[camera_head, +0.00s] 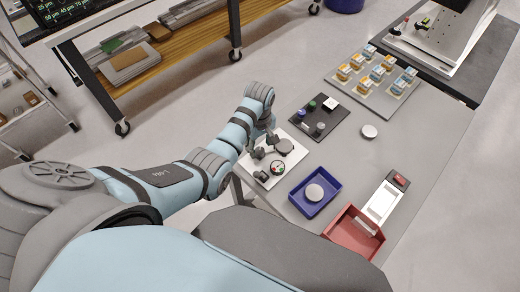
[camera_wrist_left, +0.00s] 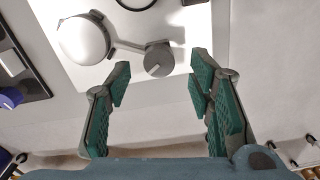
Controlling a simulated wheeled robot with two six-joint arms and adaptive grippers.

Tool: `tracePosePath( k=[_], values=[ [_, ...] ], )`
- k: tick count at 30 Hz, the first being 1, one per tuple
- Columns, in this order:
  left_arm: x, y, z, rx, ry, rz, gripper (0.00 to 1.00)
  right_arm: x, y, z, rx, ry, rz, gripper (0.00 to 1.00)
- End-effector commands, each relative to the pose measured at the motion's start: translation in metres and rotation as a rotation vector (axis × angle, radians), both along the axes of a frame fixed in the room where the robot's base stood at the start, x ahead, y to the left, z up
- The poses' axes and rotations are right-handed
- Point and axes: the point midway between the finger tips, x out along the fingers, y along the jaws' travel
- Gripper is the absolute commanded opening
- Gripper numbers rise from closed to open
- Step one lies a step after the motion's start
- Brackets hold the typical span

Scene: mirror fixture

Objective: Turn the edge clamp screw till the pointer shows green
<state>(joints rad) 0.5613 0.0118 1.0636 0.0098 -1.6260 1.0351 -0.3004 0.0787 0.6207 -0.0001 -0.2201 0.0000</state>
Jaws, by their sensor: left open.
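The white fixture plate (camera_head: 292,172) lies at the table's left edge. It carries a round mirror disc (camera_head: 284,146), which looks pale in the left wrist view (camera_wrist_left: 83,40). A small dial (camera_head: 277,167) with red and green marks is beside it; its pointer is too small to read. In the left wrist view a grey round clamp screw (camera_wrist_left: 158,60) with a pale line on its face is joined to the disc by a thin arm. My left gripper (camera_wrist_left: 160,82) is open, its teal-padded fingers either side of the screw's line and short of it, apparently not touching. My right gripper is out of view.
A dark tray (camera_head: 318,118) with small parts stands behind the plate. A blue tray (camera_head: 335,187) holding a pale disc and a red tray (camera_head: 352,240) stand in front. A loose white disc (camera_head: 369,131) and a board of small boxes (camera_head: 353,87) lie farther right.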

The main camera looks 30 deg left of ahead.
Motion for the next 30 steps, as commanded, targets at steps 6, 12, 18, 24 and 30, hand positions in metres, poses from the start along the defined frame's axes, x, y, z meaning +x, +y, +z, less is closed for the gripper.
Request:
tracePosePath(
  k=[6, 12, 18, 24, 30],
  values=[
    [0.0, 0.0, -0.028, -0.001, -0.001, -0.001, 0.48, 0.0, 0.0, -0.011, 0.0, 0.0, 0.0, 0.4],
    [0.0, 0.0, -0.028, 0.0, -0.001, -0.001, 0.48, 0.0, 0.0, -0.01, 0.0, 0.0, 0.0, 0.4],
    [0.0, 0.0, -0.027, -0.001, -0.001, -0.001, 0.24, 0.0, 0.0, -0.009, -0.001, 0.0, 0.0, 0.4],
    [0.0, 0.0, -0.027, -0.001, -0.001, -0.001, 0.0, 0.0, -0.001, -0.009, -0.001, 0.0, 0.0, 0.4],
    [0.0, 0.0, -0.027, 0.0, 0.0, -0.019, 0.0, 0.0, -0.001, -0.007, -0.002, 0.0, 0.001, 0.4]
  ],
)
